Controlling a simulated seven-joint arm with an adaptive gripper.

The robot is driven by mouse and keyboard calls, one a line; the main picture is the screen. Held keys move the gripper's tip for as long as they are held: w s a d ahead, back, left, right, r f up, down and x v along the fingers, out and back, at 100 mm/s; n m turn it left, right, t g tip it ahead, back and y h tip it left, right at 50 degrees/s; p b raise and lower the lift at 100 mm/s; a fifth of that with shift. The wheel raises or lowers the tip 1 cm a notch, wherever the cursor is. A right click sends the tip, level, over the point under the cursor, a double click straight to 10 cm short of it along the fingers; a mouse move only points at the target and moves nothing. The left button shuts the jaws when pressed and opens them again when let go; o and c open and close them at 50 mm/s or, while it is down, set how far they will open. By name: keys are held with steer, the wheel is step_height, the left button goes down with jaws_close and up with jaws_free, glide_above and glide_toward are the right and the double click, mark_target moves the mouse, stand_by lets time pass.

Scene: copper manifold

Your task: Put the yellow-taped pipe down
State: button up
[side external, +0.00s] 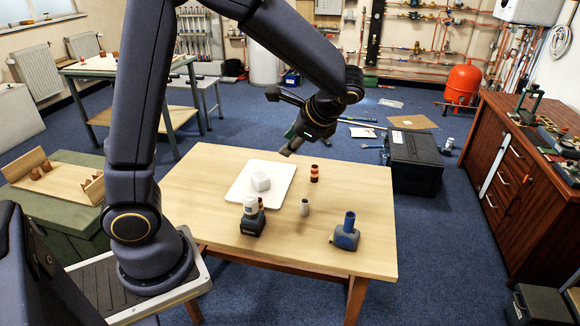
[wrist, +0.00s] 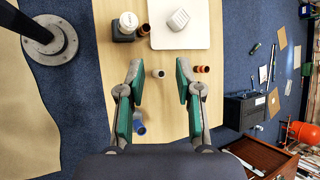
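My gripper (side external: 291,148) is above the far side of the wooden table. In the wrist view its two teal-padded fingers (wrist: 159,64) are wide apart with nothing held between them. No pipe with clear yellow tape can be made out. A short orange pipe piece with dark bands (side external: 314,173) stands upright on the table; in the wrist view it (wrist: 202,69) is just right of the right finger. A short pale grey pipe piece (side external: 305,207) stands nearer the front; in the wrist view it (wrist: 158,73) shows between the fingers, lower down on the table.
A white board (side external: 240,194) carries a pale block (side external: 261,181). In front stands a white-capped bottle on a dark base (side external: 252,218), with a brown piece beside it (wrist: 144,30). A blue tool-like object (side external: 346,235) stands at front right. The table's right side (side external: 365,190) has free room.

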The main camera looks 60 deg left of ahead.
steer(key=w+f+m+g+y, duration=0.1)
steer(key=w+f+m+y, duration=0.3)
steer(key=f, duration=0.8)
steer(key=m+y, duration=0.2)
steer(key=m, duration=0.1)
glide_toward(260, 201)
steer(key=shift+m, duration=0.3)
steer(key=x, duration=0.4)
steer(key=shift+f, duration=0.3)
steer(key=shift+r+x, duration=0.1)
steer(key=shift+x, duration=1.25)
steer(key=shift+r+x, duration=0.15)
steer(key=shift+x, duration=1.2)
steer(key=shift+a, duration=0.1)
steer(key=shift+c, duration=0.4)
jaws_close()
